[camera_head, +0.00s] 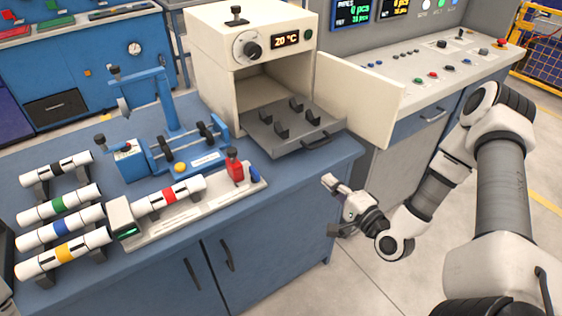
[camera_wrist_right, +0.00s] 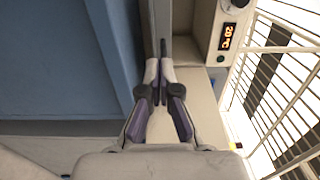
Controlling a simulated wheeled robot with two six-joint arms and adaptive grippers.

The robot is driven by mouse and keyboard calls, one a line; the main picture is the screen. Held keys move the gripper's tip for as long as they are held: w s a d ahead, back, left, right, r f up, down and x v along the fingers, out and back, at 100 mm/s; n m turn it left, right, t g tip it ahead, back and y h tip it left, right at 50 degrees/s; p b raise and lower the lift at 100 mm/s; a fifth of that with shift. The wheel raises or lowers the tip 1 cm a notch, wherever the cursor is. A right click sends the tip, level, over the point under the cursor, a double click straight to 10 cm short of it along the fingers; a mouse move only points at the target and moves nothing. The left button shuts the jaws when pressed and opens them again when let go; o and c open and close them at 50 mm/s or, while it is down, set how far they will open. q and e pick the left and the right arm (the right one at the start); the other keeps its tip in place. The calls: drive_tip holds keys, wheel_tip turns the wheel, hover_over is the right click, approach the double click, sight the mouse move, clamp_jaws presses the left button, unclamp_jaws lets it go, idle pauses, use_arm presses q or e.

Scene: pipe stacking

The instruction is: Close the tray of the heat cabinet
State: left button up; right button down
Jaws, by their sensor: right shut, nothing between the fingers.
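The heat cabinet (camera_head: 245,45) is a cream box with a knob and a lit display, standing at the back of the blue bench. Its grey tray (camera_head: 275,137) is pulled out of the open front and carries several dark upright holders with nothing on them. A dark handle (camera_head: 316,141) is on the tray's front edge. The cabinet door (camera_head: 350,85) is swung open to the right. My right gripper (camera_head: 328,181) is shut and empty, in front of and below the tray handle, apart from it. Its closed fingers also show in the right wrist view (camera_wrist_right: 160,68). My left gripper is not in view.
Pipes with coloured bands (camera_head: 62,207) lie on racks at the left of the bench. A blue fixture (camera_head: 165,130) and a white device holding a red-banded pipe (camera_head: 168,195) stand left of the tray. A control console (camera_head: 440,65) is behind the door.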

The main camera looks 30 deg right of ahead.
sight(291, 147)
use_arm(q)
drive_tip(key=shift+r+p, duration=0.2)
drive_tip(key=shift+p, duration=0.1)
use_arm(e)
drive_tip(key=w, duration=0.4)
drive_tip(key=w+a, duration=0.1)
drive_tip(key=w, duration=0.9)
drive_tip(key=shift+a, duration=0.15)
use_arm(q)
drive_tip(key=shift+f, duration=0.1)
